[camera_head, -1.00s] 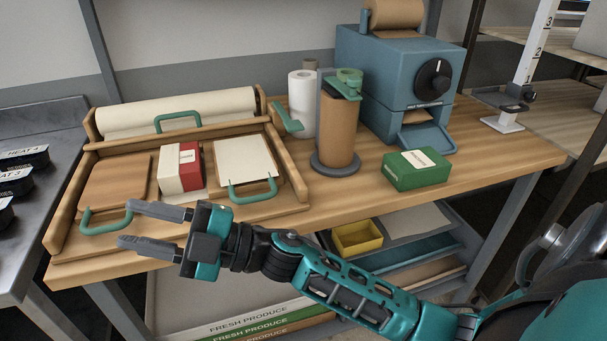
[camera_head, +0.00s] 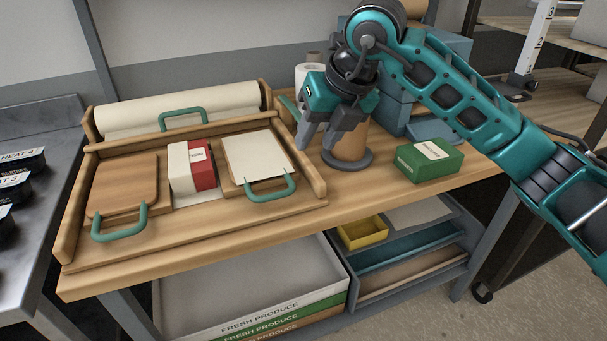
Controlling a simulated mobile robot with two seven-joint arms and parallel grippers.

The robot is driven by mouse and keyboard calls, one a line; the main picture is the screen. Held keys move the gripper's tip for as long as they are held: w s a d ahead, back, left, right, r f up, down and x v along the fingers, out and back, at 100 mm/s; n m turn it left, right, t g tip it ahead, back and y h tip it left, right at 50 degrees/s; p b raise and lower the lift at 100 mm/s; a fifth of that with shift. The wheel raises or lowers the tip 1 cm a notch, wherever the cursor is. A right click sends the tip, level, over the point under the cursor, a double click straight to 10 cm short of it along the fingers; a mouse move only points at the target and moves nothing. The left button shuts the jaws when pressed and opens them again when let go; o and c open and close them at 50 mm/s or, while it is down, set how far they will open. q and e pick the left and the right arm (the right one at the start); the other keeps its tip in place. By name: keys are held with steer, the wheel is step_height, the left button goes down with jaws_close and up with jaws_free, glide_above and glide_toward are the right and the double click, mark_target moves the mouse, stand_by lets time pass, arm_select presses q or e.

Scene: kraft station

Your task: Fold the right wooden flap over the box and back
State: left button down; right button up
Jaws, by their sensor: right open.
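The right flap (camera_head: 254,157) lies flat in the wooden tray-like frame (camera_head: 200,226), with cream sheet on top and a green handle (camera_head: 270,190) at its front edge. The box (camera_head: 192,165), white and red with a small label, stands just left of it. The left flap (camera_head: 124,184) is bare brown wood with its own green handle (camera_head: 120,228) and lies flat left of the box. My right gripper (camera_head: 319,142) is open and empty, fingers pointing down, right of the frame and in front of the brown roll. My left gripper is not in view.
A brown roll on a stand (camera_head: 350,150) is partly hidden behind my right gripper. A green box (camera_head: 430,160) stands right of it. A cream roll (camera_head: 180,110) lies behind the frame. The table front between frame and green box is clear.

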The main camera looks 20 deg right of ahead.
mark_target(293, 182)
steer(key=x, duration=1.2)
steer(key=shift+a, duration=0.15)
steer(key=shift+c, duration=0.5)
jaws_close()
